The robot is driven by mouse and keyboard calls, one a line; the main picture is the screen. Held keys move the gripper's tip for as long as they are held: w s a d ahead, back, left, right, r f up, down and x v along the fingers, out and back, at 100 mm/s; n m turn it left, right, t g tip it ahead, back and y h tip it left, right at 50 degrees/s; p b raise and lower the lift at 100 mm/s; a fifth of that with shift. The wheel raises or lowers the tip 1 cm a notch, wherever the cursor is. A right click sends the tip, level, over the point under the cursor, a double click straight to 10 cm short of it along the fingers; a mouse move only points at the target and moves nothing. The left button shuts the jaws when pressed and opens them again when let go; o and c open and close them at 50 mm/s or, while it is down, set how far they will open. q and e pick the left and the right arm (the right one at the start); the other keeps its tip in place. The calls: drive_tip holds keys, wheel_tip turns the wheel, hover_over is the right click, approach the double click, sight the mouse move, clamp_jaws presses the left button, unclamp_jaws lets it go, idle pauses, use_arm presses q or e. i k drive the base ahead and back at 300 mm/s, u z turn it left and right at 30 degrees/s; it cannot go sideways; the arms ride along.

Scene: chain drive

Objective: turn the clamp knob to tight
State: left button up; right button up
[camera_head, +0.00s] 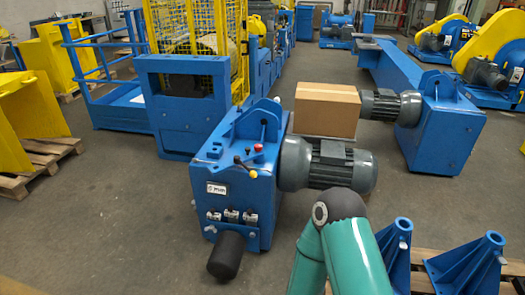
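I cannot tell for sure which part is the clamp knob. The nearest blue machine housing (237,200) carries several small parts on its near side. Among them are a red ball knob (257,148), a yellow ball knob (253,174) and a small black knob (237,159). Silver fittings (231,215) sit in a row low on its front face, and a dark cylinder (227,255) sticks out below them. A teal arm, which appears to be mine, rises at the bottom right, bent at a dark joint. Neither gripper shows.
A grey motor (340,168) juts right from the housing, with a cardboard box (327,108) behind it. Blue brackets (466,262) stand on a pallet at the lower right. Yellow parts lie on pallets at left. Grey floor (110,225) is clear left of the housing.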

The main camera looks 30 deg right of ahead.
sight(258, 147)
drive_tip(key=z, duration=0.3)
drive_tip(key=i, duration=0.9)
drive_tip(key=z, duration=0.05)
